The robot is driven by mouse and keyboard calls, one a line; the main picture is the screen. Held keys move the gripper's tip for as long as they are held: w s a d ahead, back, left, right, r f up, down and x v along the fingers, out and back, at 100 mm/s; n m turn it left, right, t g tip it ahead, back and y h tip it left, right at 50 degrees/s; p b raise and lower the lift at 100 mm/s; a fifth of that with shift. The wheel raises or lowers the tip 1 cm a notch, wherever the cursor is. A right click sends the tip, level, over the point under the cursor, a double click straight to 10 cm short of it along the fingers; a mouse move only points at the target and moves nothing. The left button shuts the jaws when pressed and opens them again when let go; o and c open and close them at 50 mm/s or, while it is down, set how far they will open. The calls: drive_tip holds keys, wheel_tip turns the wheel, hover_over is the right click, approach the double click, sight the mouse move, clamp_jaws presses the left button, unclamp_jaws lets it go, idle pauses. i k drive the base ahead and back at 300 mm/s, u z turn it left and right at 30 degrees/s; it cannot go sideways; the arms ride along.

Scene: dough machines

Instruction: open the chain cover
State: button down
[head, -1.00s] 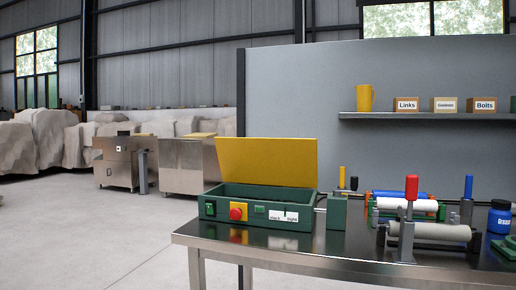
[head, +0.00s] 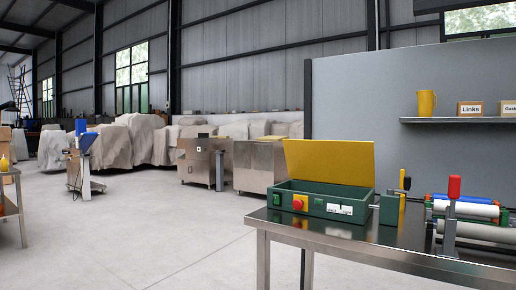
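In the head view, a green machine box (head: 322,215) stands on the left end of the metal table. Its yellow cover (head: 330,162) is hinged at the back and stands raised, leaning slightly, so the box is open at the top. The front of the box has a red knob on a yellow plate (head: 299,202), green buttons and a white scale label (head: 340,209). The inside of the box is mostly hidden by its front wall. My gripper is not in view.
The steel table (head: 380,246) fills the lower right. Rollers with a red-handled lever (head: 454,190) stand right of the box. A shelf (head: 458,120) holds a yellow jug (head: 427,103) and labelled boxes. Steel cabinets (head: 260,165) stand behind.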

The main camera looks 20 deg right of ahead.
sight(328, 160)
drive_tip(key=u, duration=1)
drive_tip(key=i, duration=1.35)
drive_tip(key=z, duration=1.7)
